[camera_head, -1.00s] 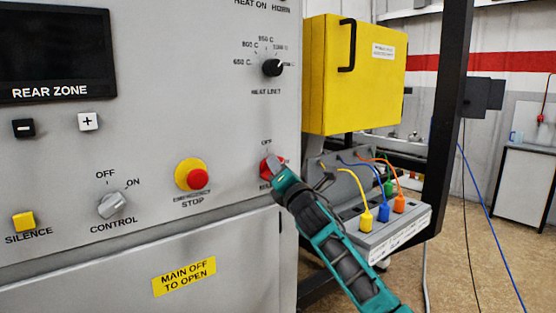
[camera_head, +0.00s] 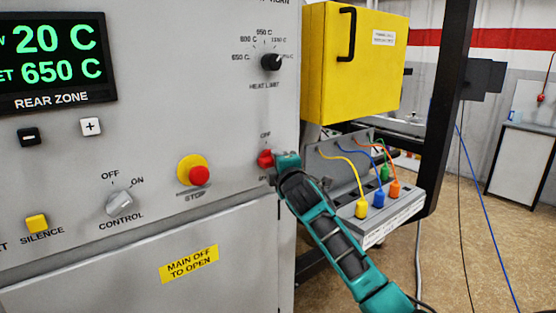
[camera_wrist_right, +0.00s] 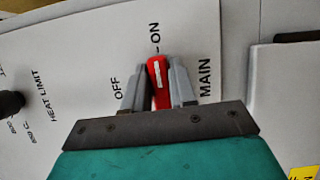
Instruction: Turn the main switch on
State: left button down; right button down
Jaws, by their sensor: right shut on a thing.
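The red main switch (camera_head: 265,159) is on the grey panel, right of the emergency stop. My right gripper (camera_head: 279,161) is at the switch, partly covering it and its label. In the right wrist view the red handle (camera_wrist_right: 158,82) sits between the two fingers of my right gripper (camera_wrist_right: 157,88), which is shut on it. The white line on the handle points toward the ON mark; OFF is to the left. The rear zone display (camera_head: 57,57) is lit and reads 20 C and 650 C. My left gripper is not in view.
The emergency stop (camera_head: 194,170) is left of the switch. The heat limit knob (camera_head: 271,62) is above it. A yellow box (camera_head: 352,65) and a grey socket box with coloured plugs (camera_head: 395,232) stand close on the right.

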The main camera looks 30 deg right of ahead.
jog(key=shift+m, duration=0.3)
jog(key=c, duration=1)
grip_release()
jog(key=shift+s, duration=0.1)
jog(key=v, duration=1.2)
jog(key=shift+s+r, duration=0.2)
jog(key=shift+s, duration=0.15)
jog(key=shift+a+f, duration=0.1)
jog(key=shift+a, duration=0.05)
